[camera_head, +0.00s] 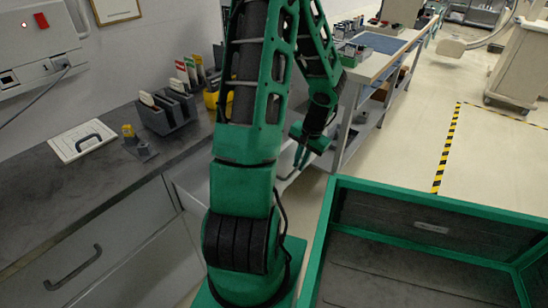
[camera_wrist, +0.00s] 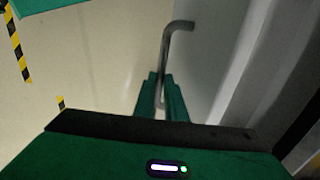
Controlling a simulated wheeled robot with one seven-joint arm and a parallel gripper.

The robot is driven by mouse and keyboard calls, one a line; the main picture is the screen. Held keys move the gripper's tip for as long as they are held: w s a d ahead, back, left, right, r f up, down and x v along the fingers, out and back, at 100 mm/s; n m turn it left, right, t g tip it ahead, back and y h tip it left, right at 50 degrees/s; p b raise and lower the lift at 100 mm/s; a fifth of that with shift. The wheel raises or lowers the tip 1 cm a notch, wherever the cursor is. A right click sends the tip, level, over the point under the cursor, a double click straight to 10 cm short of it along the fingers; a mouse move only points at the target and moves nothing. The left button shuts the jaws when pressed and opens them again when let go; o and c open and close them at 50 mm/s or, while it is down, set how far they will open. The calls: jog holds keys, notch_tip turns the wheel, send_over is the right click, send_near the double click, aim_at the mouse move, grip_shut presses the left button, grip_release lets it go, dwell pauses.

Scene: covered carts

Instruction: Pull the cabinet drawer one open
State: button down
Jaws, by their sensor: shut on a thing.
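My gripper (camera_wrist: 160,88) is shut on a dark grey bar handle (camera_wrist: 166,50) in the wrist view. The bent upper end of the handle sticks out past the fingertips and turns toward a pale drawer front (camera_wrist: 218,55) on the right. In the head view my gripper (camera_head: 300,157) points down beside the cabinet, behind my green arm. A pale panel (camera_head: 188,180) of the cabinet shows left of the arm. The arm hides much of the gripped drawer, so I cannot tell how far it is open.
A nearer drawer handle (camera_head: 72,268) is at lower left. The dark countertop (camera_head: 60,210) holds a card rack (camera_head: 168,112) and a white board with a handle (camera_head: 82,140). A green-rimmed crate (camera_head: 420,196) is at right. A workbench (camera_head: 372,62) stands behind; open floor lies right.

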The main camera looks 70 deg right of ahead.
jog(key=shift+s+a+r, duration=0.1)
jog(key=shift+s+a, duration=0.1)
jog(key=shift+s, duration=0.5)
jog(key=shift+s+a, duration=0.15)
jog(key=shift+s, duration=0.55)
jog(key=c, duration=2.1)
grip_release()
jog(key=r, duration=0.3)
jog(key=s+r, duration=0.1)
jog(key=r, duration=0.3)
jog(key=s+r, duration=0.1)
jog(key=r, duration=0.2)
jog(key=shift+a+r, duration=0.3)
jog(key=shift+a, duration=0.1)
jog(key=shift+w, duration=0.1)
